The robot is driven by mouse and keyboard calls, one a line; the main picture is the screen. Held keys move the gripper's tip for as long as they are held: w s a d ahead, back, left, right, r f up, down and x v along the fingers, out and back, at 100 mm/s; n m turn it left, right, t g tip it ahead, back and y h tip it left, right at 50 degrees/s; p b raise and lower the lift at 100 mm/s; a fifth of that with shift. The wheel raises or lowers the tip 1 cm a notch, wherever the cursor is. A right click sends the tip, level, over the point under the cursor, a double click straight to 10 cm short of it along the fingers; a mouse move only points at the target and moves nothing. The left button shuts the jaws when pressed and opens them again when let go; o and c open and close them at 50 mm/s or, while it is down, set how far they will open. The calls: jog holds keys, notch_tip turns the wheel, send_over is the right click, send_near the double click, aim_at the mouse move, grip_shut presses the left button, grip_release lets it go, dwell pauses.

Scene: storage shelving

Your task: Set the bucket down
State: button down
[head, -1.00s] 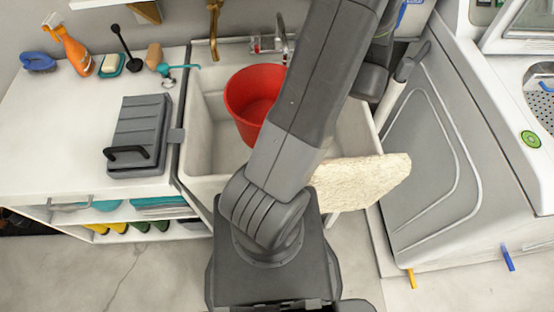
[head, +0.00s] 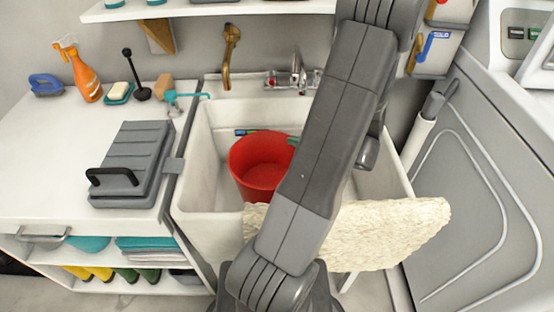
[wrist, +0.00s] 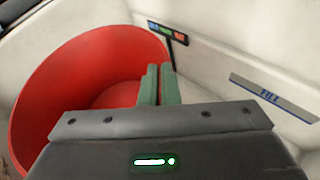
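The red bucket (head: 262,180) is upright inside the white sink basin (head: 215,205), left of my arm. Its open top faces up and looks empty in the wrist view (wrist: 75,75). My gripper's green fingers (wrist: 159,86) are close together at the bucket's right rim and appear shut on it. In the head view a bit of green finger (head: 292,140) shows at that rim; my arm covers the rest. The bucket's base is hidden, so I cannot tell whether it touches the basin floor.
A counter (head: 50,190) with a grey case (head: 130,165) is on the left, a grey machine (head: 470,200) on the right.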

aim_at(280, 139)
jog(key=x, duration=0.6)
jog(key=shift+w+f+b, duration=0.1)
jog(key=shift+f+b, duration=0.25)
jog(key=shift+f, duration=0.1)
jog(key=shift+f+b+x, duration=0.2)
jog(key=shift+f+x, duration=0.05)
jog(key=shift+x, duration=0.9)
jog(key=shift+f+b+x, duration=0.15)
jog(key=shift+f+x, duration=0.1)
jog(key=shift+x, duration=0.9)
jog(key=shift+s+d, duration=0.1)
jog(key=shift+s, duration=0.1)
jog(key=shift+f+b, duration=0.6)
jog(key=c, duration=1.7)
grip_release()
